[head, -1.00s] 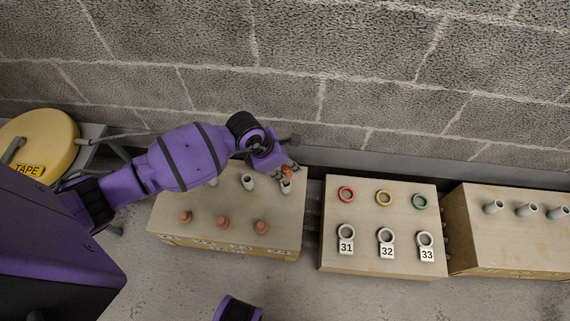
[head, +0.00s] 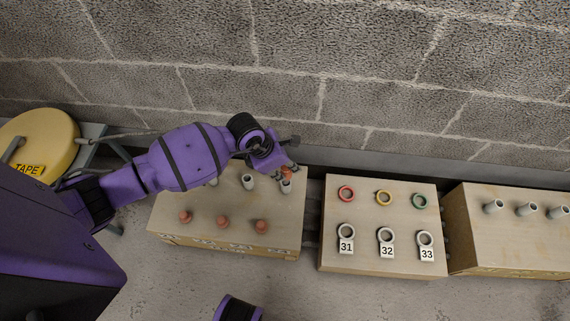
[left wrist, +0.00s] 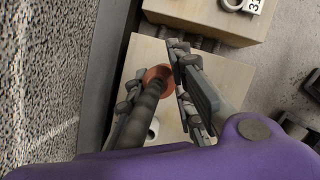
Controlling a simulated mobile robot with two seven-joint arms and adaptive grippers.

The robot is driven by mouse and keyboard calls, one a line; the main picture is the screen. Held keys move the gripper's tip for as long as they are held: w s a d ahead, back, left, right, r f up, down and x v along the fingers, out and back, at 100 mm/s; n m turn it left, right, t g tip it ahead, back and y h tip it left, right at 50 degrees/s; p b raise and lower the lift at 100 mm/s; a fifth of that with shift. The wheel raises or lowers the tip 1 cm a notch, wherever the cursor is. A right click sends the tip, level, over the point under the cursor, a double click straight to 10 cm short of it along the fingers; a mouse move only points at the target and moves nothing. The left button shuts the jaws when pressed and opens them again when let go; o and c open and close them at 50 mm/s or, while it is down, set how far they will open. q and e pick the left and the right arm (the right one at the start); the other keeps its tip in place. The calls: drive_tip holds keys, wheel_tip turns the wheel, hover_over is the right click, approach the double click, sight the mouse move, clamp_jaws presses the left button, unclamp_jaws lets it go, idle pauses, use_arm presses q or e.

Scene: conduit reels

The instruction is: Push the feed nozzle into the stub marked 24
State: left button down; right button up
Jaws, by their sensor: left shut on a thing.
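My left gripper (head: 288,170) is over the back right corner of the left box. It is shut on the feed nozzle (head: 286,174), a reddish-orange flared piece on a dark ribbed hose. In the left wrist view the nozzle (left wrist: 158,75) shows between the fingers (left wrist: 160,88). A grey stub (head: 286,187) stands directly below the nozzle in the head view; I cannot tell whether they touch. Another grey stub (head: 248,182) stands to its left, and a third (head: 213,181) is partly hidden by my arm. Labels on the box front are unreadable, so no 24 shows.
Three orange pegs (head: 262,226) stand along the front of the left box (head: 225,200). The middle box (head: 365,216) carries coloured rings and grey rings marked 31, 32 and 33. A right box (head: 520,235) has grey stubs. A yellow TAPE reel (head: 45,140) is at left. The wall is close behind.

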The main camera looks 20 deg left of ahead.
sight(285, 174)
use_arm(q)
drive_tip(key=shift+f+b, duration=1.35)
drive_tip(key=shift+f, duration=1.3)
drive_tip(key=c, duration=1)
unclamp_jaws()
drive_tip(key=shift+r, duration=0.1)
